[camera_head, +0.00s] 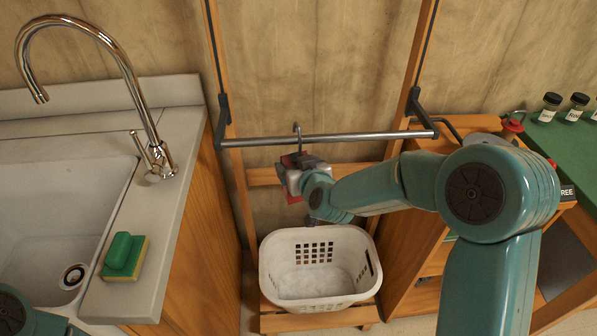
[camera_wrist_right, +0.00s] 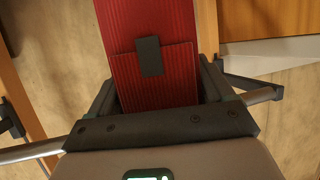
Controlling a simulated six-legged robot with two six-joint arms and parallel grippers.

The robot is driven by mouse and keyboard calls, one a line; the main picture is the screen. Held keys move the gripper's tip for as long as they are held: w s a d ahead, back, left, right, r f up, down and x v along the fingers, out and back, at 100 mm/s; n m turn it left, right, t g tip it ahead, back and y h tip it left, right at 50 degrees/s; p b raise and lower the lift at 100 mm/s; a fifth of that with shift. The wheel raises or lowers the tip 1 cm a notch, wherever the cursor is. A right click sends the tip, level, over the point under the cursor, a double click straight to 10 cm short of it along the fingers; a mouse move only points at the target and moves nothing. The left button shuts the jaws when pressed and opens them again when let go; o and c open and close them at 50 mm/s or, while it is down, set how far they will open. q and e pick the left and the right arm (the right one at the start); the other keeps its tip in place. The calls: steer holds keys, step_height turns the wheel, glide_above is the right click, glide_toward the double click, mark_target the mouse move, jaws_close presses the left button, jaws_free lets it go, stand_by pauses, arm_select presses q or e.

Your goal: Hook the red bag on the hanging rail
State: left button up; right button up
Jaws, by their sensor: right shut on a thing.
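The hanging rail (camera_head: 330,139) is a grey metal bar on two dark brackets between wooden posts. It also shows at both sides in the right wrist view (camera_wrist_right: 263,95). My right gripper (camera_head: 297,170) is shut on the red bag (camera_head: 292,159), just below the rail, left of its middle. A metal hook (camera_head: 297,128) rises above the bag to rail height; I cannot tell whether it is over the bar or in front. In the right wrist view, the ribbed red bag (camera_wrist_right: 150,25) with a dark tab sits between the fingers (camera_wrist_right: 158,88). My left gripper is out of view.
A white basket (camera_head: 318,304) stands on a wooden stand below the rail. A sink counter (camera_head: 172,215) with a tall tap (camera_head: 130,75) and a green sponge (camera_head: 124,254) is at left. A green-topped surface (camera_head: 565,150) with jars is at right.

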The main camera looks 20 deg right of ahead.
steer(key=shift+w+d+f+b, duration=0.2)
steer(key=shift+w+f+b, duration=0.55)
steer(key=shift+f, duration=0.2)
steer(key=shift+w+d+f+b, duration=0.15)
steer(key=shift+w+f+b, duration=0.45)
steer(key=shift+f+b, duration=0.3)
steer(key=shift+f, duration=0.1)
steer(key=o, duration=1.1)
steer(key=shift+c, duration=0.2)
steer(key=p+v, duration=0.1)
steer(key=v, duration=1.5)
steer(key=shift+s+r, duration=0.2)
